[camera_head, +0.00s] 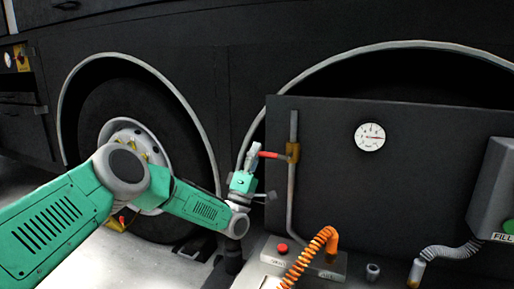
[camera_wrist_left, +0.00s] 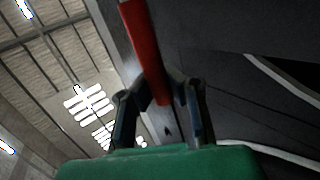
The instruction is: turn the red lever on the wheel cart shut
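The red lever (camera_head: 269,155) points left, roughly level, from a brass valve (camera_head: 292,152) on a vertical grey pipe in front of the cart's dark panel. My left gripper (camera_head: 254,154) is at the lever's free end in the head view. In the left wrist view the lever (camera_wrist_left: 145,45) runs down from the top, and its end lies between the two fingers of my left gripper (camera_wrist_left: 163,90). The fingers appear closed in on both sides of it. My right gripper is in neither view.
The dark panel (camera_head: 350,200) carries a round gauge (camera_head: 370,137). Below are a grey box with a red button (camera_head: 282,248), an orange coiled hose (camera_head: 312,255) and a grey hose (camera_head: 450,252). A coach wheel (camera_head: 125,110) stands behind my left arm.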

